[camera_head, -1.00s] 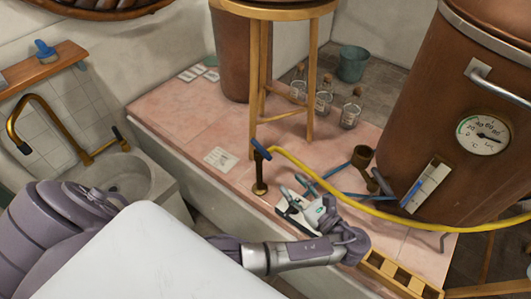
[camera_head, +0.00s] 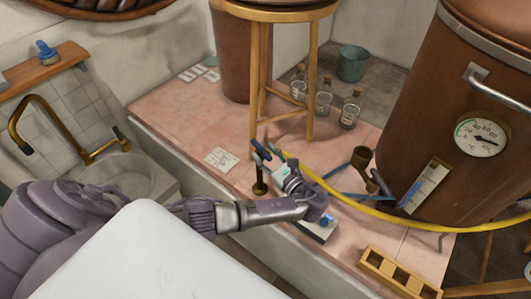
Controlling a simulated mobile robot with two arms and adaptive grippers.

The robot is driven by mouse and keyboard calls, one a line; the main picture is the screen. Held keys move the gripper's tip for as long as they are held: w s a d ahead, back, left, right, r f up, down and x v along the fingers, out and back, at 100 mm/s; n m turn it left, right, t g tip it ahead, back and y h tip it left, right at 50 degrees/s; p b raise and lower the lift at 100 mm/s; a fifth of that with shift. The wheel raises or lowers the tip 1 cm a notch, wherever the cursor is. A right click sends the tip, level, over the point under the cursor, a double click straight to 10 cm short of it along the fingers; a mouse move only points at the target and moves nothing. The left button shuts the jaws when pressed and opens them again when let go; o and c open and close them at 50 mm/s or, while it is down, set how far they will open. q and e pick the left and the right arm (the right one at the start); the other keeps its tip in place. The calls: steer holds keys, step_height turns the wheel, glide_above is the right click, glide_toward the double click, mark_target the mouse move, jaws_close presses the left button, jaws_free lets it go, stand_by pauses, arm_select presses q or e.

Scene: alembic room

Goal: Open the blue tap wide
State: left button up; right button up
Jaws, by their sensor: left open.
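The tap on the pink tiled ledge is a short brass standpipe (camera_head: 259,187) with a blue lever (camera_head: 261,150) at its top. My left gripper (camera_head: 272,148) is open at the tap's head, its fingers on the right side of and close around the blue lever. I cannot tell whether they touch it. The gripper and wrist hide part of the tap's right side and the start of the yellow hose (camera_head: 340,201). My right gripper is not in view.
A wooden stool (camera_head: 309,95) stands just behind the tap. A copper vat (camera_head: 410,140) with a dial stands at the right. A sink with a brass faucet (camera_head: 36,103) is at the left.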

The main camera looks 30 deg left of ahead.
arm_select(q)
jaws_close()
stand_by(0.3)
